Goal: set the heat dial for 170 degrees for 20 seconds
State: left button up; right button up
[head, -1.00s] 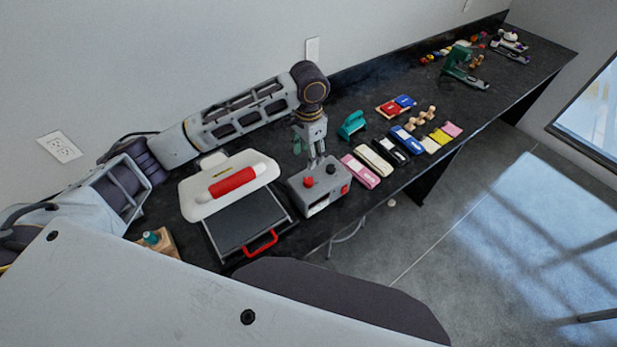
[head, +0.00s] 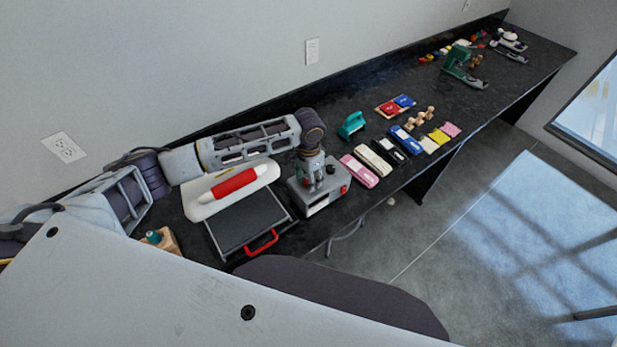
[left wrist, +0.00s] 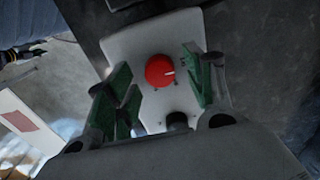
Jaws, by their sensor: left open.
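The grey control box (head: 304,196) stands on the bench beside the heat press (head: 247,220). A dark knob (left wrist: 177,120) shows lower down, partly hidden by my gripper. My left gripper (head: 315,184) is over the box from above. In the left wrist view its green fingers (left wrist: 157,75) are open on either side of the red dial, with gaps visible. In the head view the gripper covers most of the box top. My right gripper is out of view.
Several coloured pieces, including a pink one (head: 360,171), lie right of the box. A teal tool (head: 351,125) stands behind them. The bench's front edge is close to the box.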

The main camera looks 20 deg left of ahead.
pick_arm(q)
jog(key=shift+f, duration=0.3)
jog(key=c, duration=1)
jog(key=shift+c, duration=0.2)
